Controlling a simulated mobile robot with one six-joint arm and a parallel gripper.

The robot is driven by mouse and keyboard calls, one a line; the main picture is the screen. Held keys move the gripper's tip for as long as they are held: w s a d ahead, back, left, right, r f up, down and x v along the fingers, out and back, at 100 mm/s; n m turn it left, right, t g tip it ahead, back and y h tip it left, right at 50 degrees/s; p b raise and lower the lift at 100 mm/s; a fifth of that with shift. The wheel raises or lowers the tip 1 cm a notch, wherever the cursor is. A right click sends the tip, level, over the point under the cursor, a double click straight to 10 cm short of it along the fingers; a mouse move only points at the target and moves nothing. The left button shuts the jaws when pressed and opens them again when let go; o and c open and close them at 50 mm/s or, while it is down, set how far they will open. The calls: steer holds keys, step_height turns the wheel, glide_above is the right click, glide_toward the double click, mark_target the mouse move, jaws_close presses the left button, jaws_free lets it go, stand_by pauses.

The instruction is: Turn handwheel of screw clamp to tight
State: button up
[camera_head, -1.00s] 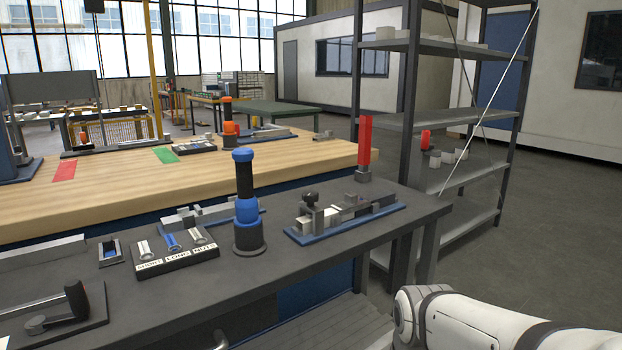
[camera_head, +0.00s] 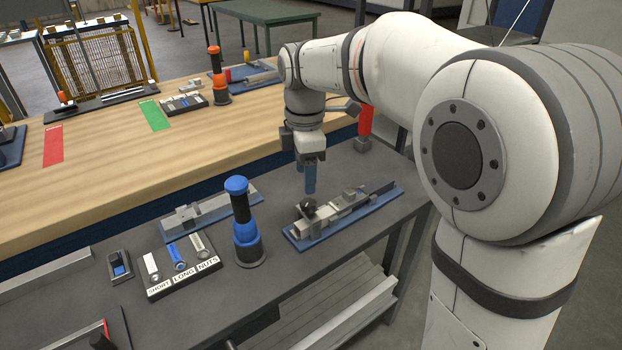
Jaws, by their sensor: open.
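The screw clamp (camera_head: 345,208) is a grey metal fixture on a blue base plate, on the dark bench right of centre. Its dark handwheel (camera_head: 307,206) sits at the left end of the fixture. My gripper (camera_head: 310,191) points down just above the handwheel, with blue fingers. The jaws are open, though seen nearly edge-on. The fingertips look close to the handwheel's top; I cannot tell whether they touch it. Nothing shows between the fingers.
A black and blue post (camera_head: 243,225) stands left of the clamp. A parts tray (camera_head: 180,270) labelled SHORT, LONG, NUTS lies further left. A red post (camera_head: 364,128) stands behind the clamp. The wooden bench (camera_head: 120,180) lies beyond.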

mark_target(307, 202)
step_height(307, 202, down, 7)
steer(key=shift+d+b, duration=0.15)
steer(key=shift+b, duration=0.25)
steer(key=shift+c, duration=0.4)
steer(key=c, duration=0.9)
